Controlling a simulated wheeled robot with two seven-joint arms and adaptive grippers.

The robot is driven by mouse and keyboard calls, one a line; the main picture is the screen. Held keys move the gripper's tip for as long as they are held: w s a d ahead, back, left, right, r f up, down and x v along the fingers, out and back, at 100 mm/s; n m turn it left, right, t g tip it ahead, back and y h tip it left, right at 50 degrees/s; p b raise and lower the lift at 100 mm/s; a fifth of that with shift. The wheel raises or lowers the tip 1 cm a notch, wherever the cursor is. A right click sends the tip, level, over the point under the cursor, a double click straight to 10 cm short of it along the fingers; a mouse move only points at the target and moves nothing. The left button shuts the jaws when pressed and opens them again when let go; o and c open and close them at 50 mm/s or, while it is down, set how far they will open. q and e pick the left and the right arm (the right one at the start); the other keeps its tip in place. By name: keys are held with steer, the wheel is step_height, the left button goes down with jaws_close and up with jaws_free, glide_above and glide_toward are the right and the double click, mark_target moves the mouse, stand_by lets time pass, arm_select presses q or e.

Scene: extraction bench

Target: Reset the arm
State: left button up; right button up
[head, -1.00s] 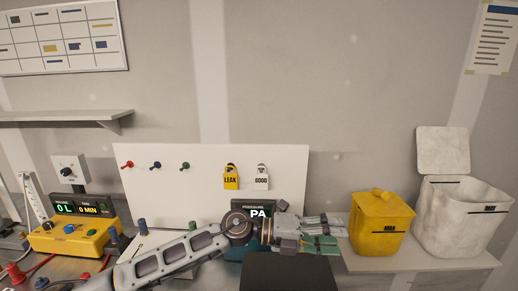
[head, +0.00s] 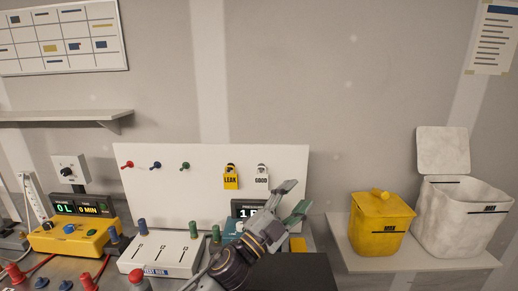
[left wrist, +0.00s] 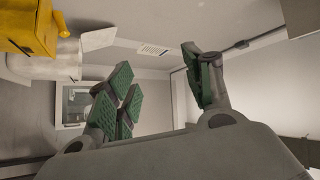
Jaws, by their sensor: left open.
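My left gripper (head: 290,201) is in front of the white board in the head view, with its fingers apart and pointing up and to the right. Nothing is between its fingers. In the left wrist view its green-padded fingers (left wrist: 160,92) are spread wide with only the room behind them. The arm comes up from the bottom edge and partly hides the teal device with the pressure display (head: 243,208). My right gripper shows in neither view.
A white test box (head: 160,254) and a yellow meter (head: 75,237) stand at left. A black surface (head: 295,272) lies below the gripper. A yellow lidded bin (head: 380,228) and an open white bin (head: 455,222) stand at right. LEAK (head: 231,178) and GOOD (head: 261,178) tags hang on the board.

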arm_select(q)
steer(key=a+f+n+g+y, duration=0.1)
steer(key=a+f+n+y, duration=1.4)
steer(key=a+f, duration=0.45)
steer(key=s+a+f+n+g+y, duration=0.25)
steer(key=s+a+f+g, duration=0.4)
steer(key=s+f, duration=0.45)
steer(key=s+a+f+n+g, duration=0.1)
steer(key=s+a+f+g, duration=0.15)
steer(key=s, duration=0.35)
steer(key=s+a+f+g, duration=0.2)
steer(key=s+a+f, duration=0.15)
steer(key=s, duration=0.25)
step_height(320, 180, down, 34)
steer(key=s+f+g, duration=0.1)
steer(key=s, duration=0.2)
steer(key=s+a+f+g, duration=0.1)
steer(key=s+a+f, duration=0.2)
steer(key=s+f, duration=1.6)
steer(key=s, duration=0.3)
steer(key=shift+a, duration=0.15)
